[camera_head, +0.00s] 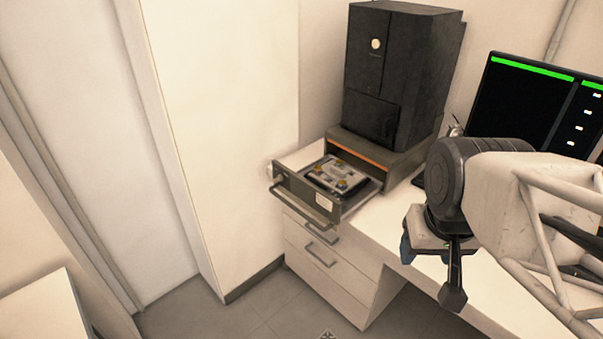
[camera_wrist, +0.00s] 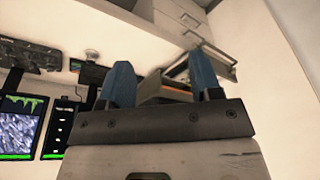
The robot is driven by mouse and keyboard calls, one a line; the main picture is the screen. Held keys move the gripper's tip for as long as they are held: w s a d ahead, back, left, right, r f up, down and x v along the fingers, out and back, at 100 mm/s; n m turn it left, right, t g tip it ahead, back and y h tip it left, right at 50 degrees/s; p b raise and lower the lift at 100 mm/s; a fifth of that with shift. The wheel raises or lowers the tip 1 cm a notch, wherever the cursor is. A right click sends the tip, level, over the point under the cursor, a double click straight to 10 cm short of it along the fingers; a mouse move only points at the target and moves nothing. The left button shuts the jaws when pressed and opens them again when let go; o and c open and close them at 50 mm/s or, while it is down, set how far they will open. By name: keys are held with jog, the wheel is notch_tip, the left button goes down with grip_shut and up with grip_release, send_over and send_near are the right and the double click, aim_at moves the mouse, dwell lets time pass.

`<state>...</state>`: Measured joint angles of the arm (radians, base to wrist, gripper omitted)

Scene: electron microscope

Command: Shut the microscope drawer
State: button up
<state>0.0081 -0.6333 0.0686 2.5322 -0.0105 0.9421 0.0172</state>
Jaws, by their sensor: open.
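The dark microscope (camera_head: 395,75) stands at the back of the white desk, with an orange stripe along its base. Its drawer (camera_head: 325,203) is pulled out toward the front left, with a bar handle on its front and a grey sample tray (camera_head: 338,177) inside. My gripper (camera_head: 430,252) is to the right of the drawer, apart from it, and mostly hidden by my wrist. In the wrist view, my gripper (camera_wrist: 161,66) shows two blue fingers spread apart with nothing held. Part of what seems to be the drawer (camera_wrist: 166,88) shows beyond and between them.
A monitor (camera_head: 530,105) with a green bar stands on the right of the desk. White desk drawers (camera_head: 318,262) with handles are below the microscope drawer. A white wall panel (camera_head: 225,130) rises to its left. The floor (camera_head: 270,310) in front is clear.

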jog(key=shift+w+f, duration=0.1)
jog(key=shift+f, duration=0.05)
jog(key=c, duration=0.7)
jog(key=shift+w+f+n+g+h, duration=0.3)
jog(key=shift+w+f+n+g, duration=0.1)
jog(key=shift+f, duration=0.05)
grip_shut()
jog(key=w+a+f+n+g+h, duration=0.1)
jog(key=w+a+f+n+h, duration=0.2)
jog(key=w+f+n+h, duration=0.4)
jog(key=w+a+f+n+h, duration=0.2)
jog(key=w+f+n+h, duration=0.2)
jog(key=w+f+n, duration=0.3)
jog(key=w+a+f+n+t, duration=0.4)
jog(key=a+f+n+t, duration=0.2)
jog(key=a, duration=0.3)
jog(key=w+a+f+n+t+h, duration=0.1)
jog(key=w+a+f+n+t, duration=0.4)
jog(key=a+f, duration=0.3)
jog(key=shift+w+a+n+t, duration=0.2)
jog(key=shift+a+n+t, duration=0.15)
jog(key=shift+n+t, duration=0.25)
jog(key=shift+r, duration=0.1)
